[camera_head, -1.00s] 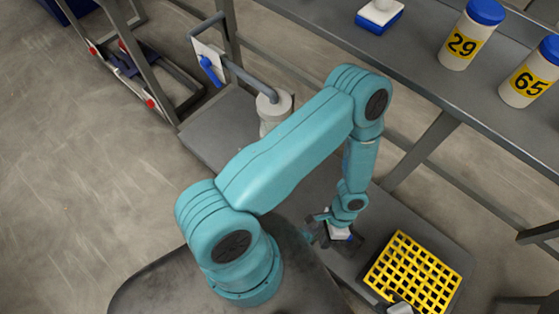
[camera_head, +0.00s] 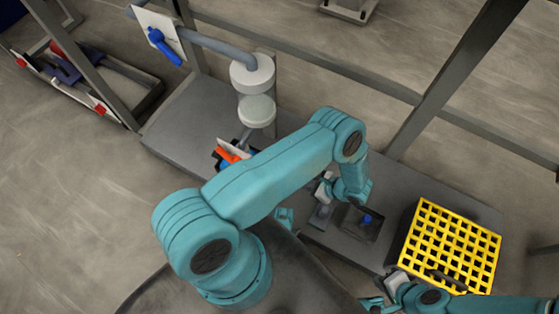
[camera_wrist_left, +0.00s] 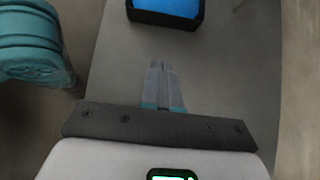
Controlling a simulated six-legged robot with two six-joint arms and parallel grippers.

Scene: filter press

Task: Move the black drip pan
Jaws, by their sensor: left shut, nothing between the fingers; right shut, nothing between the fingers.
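A dark, shallow square tray (camera_head: 352,222), which looks like the black drip pan, sits on the grey platform with a small blue thing at it. My left gripper (camera_head: 320,215) is just left of it, partly hidden by my arm; in the left wrist view its fingers (camera_wrist_left: 163,85) are together and empty above bare platform. A black-rimmed container with blue inside (camera_wrist_left: 165,10) lies ahead, cut off by the top edge.
The yellow grid crate (camera_head: 450,245) stands at the platform's right end. The platform's left end is bare.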

